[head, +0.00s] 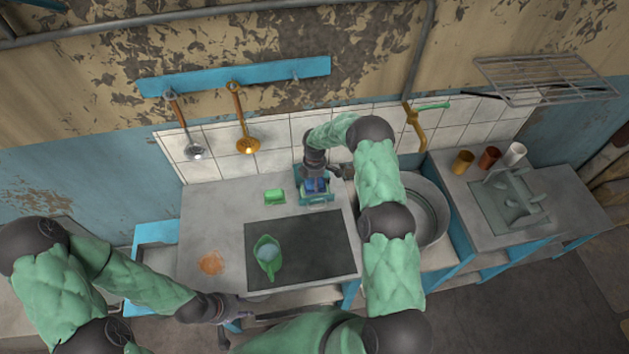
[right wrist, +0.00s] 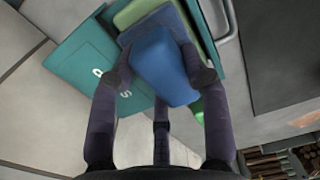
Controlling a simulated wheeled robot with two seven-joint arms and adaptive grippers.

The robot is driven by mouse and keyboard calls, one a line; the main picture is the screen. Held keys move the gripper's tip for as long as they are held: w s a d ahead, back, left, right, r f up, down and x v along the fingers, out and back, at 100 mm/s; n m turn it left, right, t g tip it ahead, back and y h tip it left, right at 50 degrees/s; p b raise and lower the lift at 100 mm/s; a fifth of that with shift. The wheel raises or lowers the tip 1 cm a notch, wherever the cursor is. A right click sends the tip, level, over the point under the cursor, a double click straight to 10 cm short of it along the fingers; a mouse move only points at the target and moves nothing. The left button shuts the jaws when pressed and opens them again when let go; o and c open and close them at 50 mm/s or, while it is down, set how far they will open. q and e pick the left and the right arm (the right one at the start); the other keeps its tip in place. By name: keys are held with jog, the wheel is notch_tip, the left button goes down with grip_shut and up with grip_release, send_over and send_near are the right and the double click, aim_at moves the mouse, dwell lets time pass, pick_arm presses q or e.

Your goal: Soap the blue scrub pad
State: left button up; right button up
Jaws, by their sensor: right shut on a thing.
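The blue scrub pad (right wrist: 165,66) is between the fingers of my right gripper (right wrist: 160,72), which is shut on it. In the head view the right gripper (head: 315,183) is low over a teal holder (head: 318,200) at the back of the counter. The teal holder (right wrist: 82,66) shows lettering in the right wrist view. A darker blue piece and green pieces (right wrist: 140,11) show beneath and beside the pad; I cannot tell whether the pad touches them. A bright green block (head: 274,196) lies left of the holder. My left gripper (head: 238,318) is open and empty at the counter's front.
A green jug-like vessel (head: 268,256) stands on a dark cooktop panel (head: 318,250). An orange stain (head: 211,263) marks the left counter. A round basin (head: 430,212) lies right, partly behind my right arm. Two ladles hang behind.

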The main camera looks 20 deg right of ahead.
jog(key=shift+f+b, duration=0.5)
dwell(0.9)
jog(key=shift+s+f+b, duration=0.1)
jog(key=shift+b, duration=0.3)
dwell(1.9)
jog(key=shift+r+p, duration=1.25)
jog(key=shift+r, duration=2.35)
jog(key=shift+a+f+m+b, duration=0.1)
jog(key=shift+a+m+b, duration=0.2)
jog(key=shift+b, duration=0.15)
jog(key=s+a+f+m+b, duration=0.2)
jog(key=s+a+m+b, duration=0.9)
jog(key=s+m+b, duration=0.3)
jog(key=shift+s+f+m+b, duration=0.3)
jog(key=shift+s+b, duration=0.75)
jog(key=shift+b, duration=0.2)
